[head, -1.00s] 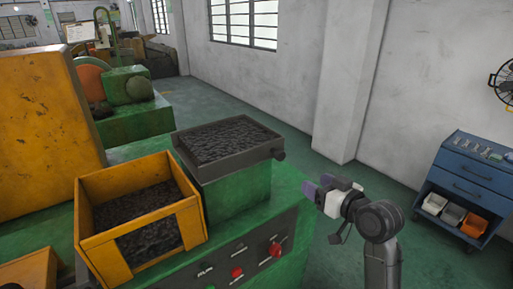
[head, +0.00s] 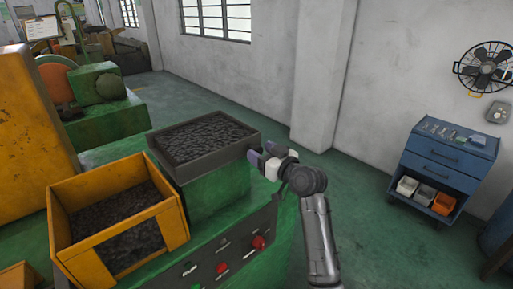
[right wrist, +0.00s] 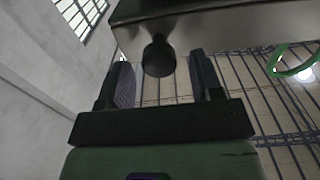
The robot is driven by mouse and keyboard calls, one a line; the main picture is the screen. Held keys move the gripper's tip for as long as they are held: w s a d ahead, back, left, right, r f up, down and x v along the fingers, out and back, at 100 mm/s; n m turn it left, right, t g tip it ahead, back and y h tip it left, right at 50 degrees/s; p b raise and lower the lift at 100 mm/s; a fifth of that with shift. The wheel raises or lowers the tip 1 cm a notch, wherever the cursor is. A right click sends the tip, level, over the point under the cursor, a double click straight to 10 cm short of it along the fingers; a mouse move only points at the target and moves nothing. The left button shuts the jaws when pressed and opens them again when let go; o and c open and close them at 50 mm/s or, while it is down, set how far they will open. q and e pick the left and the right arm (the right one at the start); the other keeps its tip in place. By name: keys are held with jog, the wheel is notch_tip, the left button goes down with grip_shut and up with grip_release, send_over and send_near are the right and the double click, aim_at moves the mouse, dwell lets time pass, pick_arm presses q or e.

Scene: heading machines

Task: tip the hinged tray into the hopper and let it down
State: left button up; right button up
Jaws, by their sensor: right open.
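The hinged tray (head: 206,141) is dark grey, full of dark small parts, and lies level on the green machine block. The yellow hopper (head: 117,217) stands to its left, with dark parts inside. My right gripper (head: 258,160) is open at the tray's right end, by its knob. In the right wrist view the round dark knob (right wrist: 158,56) sits between the two spread fingers of the gripper (right wrist: 163,80), with gaps on both sides. My left gripper is not in view.
The machine's front panel has red and green buttons (head: 222,267). A blue tool cart (head: 447,165) with small bins stands at the right by the wall. A wall pillar (head: 321,80) rises behind my right arm. Green floor is free between the machine and the cart.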

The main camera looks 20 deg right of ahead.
jog(key=shift+x, duration=1.3)
grip_shut()
